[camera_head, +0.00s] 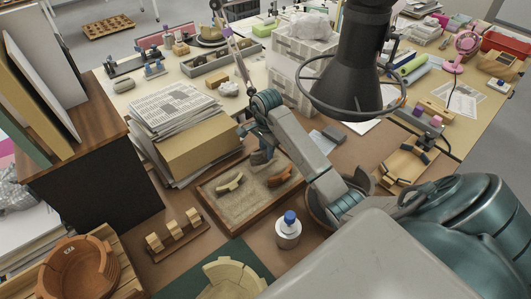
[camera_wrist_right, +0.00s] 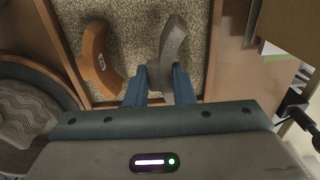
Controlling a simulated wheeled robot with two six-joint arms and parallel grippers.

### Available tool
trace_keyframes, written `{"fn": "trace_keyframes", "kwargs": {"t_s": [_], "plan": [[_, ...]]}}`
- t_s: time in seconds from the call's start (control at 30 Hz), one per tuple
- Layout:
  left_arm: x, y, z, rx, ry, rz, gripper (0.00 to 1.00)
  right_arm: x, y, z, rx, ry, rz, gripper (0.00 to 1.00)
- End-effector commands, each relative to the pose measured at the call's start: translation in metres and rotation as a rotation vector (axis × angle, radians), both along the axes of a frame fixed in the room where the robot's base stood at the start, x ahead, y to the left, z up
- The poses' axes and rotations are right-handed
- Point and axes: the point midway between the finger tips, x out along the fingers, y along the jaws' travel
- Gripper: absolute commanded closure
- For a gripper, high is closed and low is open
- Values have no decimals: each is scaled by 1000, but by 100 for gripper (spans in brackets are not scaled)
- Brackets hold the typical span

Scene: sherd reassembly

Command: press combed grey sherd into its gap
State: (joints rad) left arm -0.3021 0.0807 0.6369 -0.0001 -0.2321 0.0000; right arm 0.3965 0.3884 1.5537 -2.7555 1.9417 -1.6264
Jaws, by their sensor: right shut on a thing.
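The grey sherd (camera_wrist_right: 171,45) is a curved piece at the sand tray (camera_wrist_right: 140,30). My right gripper (camera_wrist_right: 160,80) is shut on its near end; its blue fingers are on either side. In the head view the gripper (camera_head: 262,150) is over the back of the tray (camera_head: 232,231), partly hiding the grey sherd. I cannot tell whether the sherd still touches the sand. A grey bowl with a wavy combed pattern (camera_wrist_right: 20,105) shows at the left of the wrist view. In the head view my right arm hides most of it; its gap is not clear. My left gripper is not in view.
An orange-brown sherd (camera_head: 279,176) and a cream sherd (camera_head: 229,182) lie in the tray. A white bottle with a blue cap (camera_head: 288,234) stands in front. A box (camera_head: 205,153) under newspapers stands at the left. A black lamp (camera_head: 349,75) hangs over the table.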

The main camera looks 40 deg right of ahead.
Motion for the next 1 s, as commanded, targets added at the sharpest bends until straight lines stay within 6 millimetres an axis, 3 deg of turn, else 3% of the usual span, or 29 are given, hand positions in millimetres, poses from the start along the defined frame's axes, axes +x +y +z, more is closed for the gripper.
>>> {"fn": "trace_keyframes", "kwargs": {"t_s": [0.63,1.0], "plan": [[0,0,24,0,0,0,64,0,0,41,-1,-1,0,95],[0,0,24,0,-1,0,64,0,0,43,-1,0,0,95]]}}
